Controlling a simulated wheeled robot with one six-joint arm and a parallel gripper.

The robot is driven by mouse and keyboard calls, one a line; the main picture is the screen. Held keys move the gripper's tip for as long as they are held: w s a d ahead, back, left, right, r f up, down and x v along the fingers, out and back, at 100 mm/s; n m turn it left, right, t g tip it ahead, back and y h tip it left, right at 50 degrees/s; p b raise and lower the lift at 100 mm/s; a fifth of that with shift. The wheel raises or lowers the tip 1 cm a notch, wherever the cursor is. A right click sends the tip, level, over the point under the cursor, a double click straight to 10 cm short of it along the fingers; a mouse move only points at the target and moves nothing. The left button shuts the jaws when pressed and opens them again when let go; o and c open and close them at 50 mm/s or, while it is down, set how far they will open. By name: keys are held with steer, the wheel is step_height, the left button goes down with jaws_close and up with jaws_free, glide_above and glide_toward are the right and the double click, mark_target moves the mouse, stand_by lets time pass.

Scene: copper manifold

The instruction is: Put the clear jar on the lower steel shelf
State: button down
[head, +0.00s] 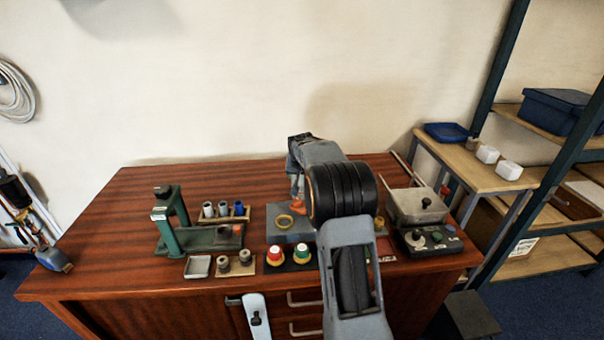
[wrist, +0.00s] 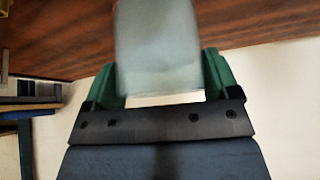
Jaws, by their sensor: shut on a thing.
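In the wrist view, my gripper (wrist: 160,82) has its green fingers closed on both sides of the clear jar (wrist: 157,38), a pale, translucent cylinder. The jar's far end runs out of the top of the picture. In the head view my arm hides the jar and most of the gripper, which is over the wooden bench. At right stands a rack with dark green steel posts and wood-coloured boards; its lower shelf (head: 517,262) is near the floor and looks largely bare in the part that shows.
A side table at right holds a blue tray (head: 447,132) and white blocks (head: 509,170). A blue bin (head: 560,108) sits higher on the rack.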

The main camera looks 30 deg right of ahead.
steer(key=shift+c, duration=1.5)
jaws_free()
steer(key=shift+f, duration=0.1)
steer(key=o, duration=0.3)
